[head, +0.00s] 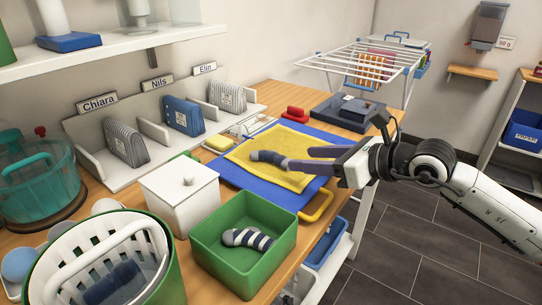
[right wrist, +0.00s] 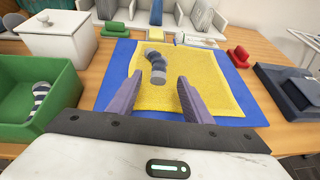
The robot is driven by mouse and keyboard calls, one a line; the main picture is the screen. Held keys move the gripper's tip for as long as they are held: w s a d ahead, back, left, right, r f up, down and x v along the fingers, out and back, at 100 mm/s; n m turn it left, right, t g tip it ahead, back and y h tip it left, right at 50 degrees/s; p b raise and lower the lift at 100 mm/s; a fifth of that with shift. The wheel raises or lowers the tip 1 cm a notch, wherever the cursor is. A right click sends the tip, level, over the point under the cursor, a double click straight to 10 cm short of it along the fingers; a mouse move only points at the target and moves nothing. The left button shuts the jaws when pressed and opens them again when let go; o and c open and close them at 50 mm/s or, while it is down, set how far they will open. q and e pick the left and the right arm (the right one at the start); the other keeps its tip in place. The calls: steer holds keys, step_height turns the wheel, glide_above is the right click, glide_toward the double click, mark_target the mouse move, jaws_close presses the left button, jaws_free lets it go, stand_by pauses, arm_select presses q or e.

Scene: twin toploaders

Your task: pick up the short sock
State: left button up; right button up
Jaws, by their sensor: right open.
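A grey and dark blue sock (head: 268,158) lies bent on the yellow cloth; it also shows in the right wrist view (right wrist: 157,66). A striped white and dark sock (head: 247,238) lies in the green bin (head: 210,263). Which of the two is shorter is hard to tell. My right gripper (head: 306,159) is open, its purple fingers above the cloth and pointing at the sock on it. In the right wrist view the near end of that sock shows between the fingertips (right wrist: 160,82), with nothing gripped. My left gripper is out of view.
The yellow cloth (head: 290,180) lies on a blue mat (head: 232,178). A white lidded box (head: 180,198) and a white basket (head: 80,262) stand left of the green bin. A dark grey tray (head: 348,112) lies behind my right gripper.

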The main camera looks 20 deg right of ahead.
mark_target(282, 157)
steer(key=p+x, duration=0.1)
steer(key=x, duration=0.7)
steer(key=shift+w+a, duration=0.15)
steer(key=shift+a, duration=0.05)
steer(key=c, duration=1.1)
step_height(282, 157, up, 10)
